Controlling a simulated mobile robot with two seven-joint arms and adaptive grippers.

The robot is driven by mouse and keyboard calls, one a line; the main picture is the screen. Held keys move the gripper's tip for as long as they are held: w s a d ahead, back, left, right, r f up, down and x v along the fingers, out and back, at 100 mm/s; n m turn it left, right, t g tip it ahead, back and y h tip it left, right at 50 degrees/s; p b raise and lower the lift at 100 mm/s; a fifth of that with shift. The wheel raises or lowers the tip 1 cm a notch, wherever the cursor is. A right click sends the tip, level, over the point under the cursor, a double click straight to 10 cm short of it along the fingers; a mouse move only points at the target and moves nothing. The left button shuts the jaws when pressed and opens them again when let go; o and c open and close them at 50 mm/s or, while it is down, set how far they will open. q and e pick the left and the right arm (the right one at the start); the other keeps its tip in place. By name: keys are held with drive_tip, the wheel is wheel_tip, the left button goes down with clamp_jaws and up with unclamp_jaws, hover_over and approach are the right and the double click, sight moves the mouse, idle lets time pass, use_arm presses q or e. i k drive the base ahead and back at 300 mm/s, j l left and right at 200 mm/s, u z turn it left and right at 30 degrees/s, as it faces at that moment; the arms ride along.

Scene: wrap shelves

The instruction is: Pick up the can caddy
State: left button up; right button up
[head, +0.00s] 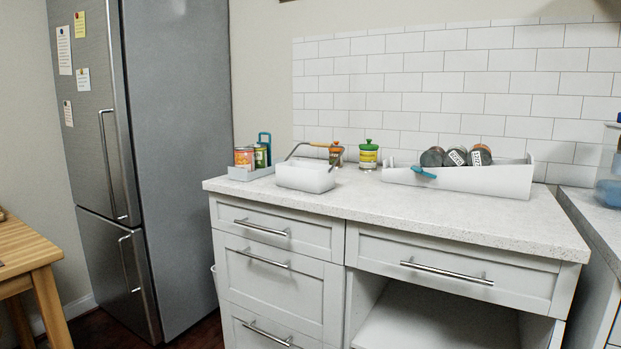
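The can caddy, a small grey tray (240,174) with an upright blue handle (265,140), stands at the left back of the counter. It holds an orange-labelled can (244,158) and a green-labelled can (260,157). The inside of the tray is mostly hidden by its front wall. Neither of my grippers is in view.
The counter (440,207) is clear in front. A white basket (305,178) with a wood-gripped handle stands just right of the caddy. Behind it are an orange-topped jar (336,154) and a green-lidded jar (368,157). A long white bin (480,180) holds dark cylinders. A fridge (175,130) stands left.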

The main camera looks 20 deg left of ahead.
sight(310, 177)
drive_tip(key=j+z, duration=0.2)
drive_tip(key=j, duration=0.35)
drive_tip(key=j+z, duration=0.2)
drive_tip(key=j, duration=0.35)
drive_tip(key=j+z, duration=0.25)
drive_tip(key=j, duration=0.3)
drive_tip(key=k+j+z, duration=0.2)
drive_tip(key=j, duration=0.3)
